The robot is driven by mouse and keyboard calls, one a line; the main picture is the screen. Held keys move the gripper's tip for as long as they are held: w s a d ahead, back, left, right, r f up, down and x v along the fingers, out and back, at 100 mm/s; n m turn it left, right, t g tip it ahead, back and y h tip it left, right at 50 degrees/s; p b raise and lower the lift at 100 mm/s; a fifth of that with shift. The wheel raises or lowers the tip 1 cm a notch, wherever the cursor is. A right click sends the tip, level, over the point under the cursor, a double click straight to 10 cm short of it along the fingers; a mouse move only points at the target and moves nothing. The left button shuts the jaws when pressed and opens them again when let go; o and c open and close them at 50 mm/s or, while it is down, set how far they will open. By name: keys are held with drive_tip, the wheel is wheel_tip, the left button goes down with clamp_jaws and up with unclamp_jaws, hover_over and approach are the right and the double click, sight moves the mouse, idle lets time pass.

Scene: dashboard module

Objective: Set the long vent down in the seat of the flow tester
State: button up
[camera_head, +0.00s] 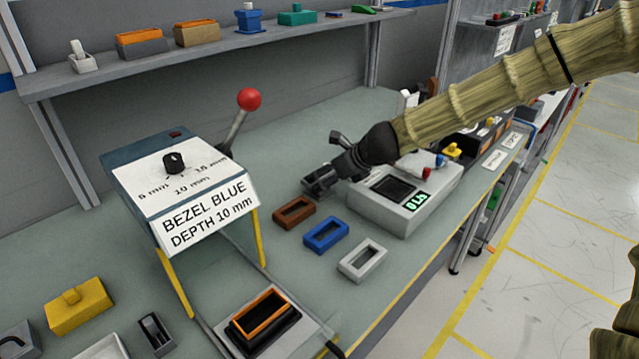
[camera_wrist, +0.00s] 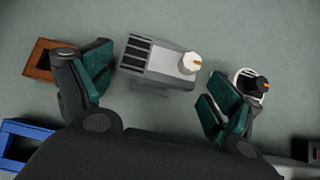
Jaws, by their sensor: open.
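A long grey vent (camera_wrist: 150,66) with dark slats at one end and a white knob with an orange mark at the other lies on the bench in the wrist view. My gripper (camera_wrist: 160,85) is open, with one green-padded finger on each side of the vent and gaps between. In the head view my gripper (camera_head: 332,168) is low over the bench, left of the flow tester, and largely hides the vent. The flow tester (camera_head: 418,208) is a light grey box with a dark recessed seat (camera_head: 392,188), a green display and red and blue knobs on top. The seat looks empty.
Brown (camera_head: 294,212), blue (camera_head: 326,235) and white (camera_head: 362,259) bezels lie in front of my gripper. A labelled stand with a red-ball lever (camera_head: 249,99) is at left. A white part with a black knob (camera_wrist: 250,82) is close by the right finger.

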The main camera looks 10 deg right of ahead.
sight(320, 179)
drive_tip(key=shift+x, duration=2.35)
drive_tip(key=shift+r, duration=0.1)
drive_tip(key=shift+c, duration=0.5)
drive_tip(key=c, duration=0.7)
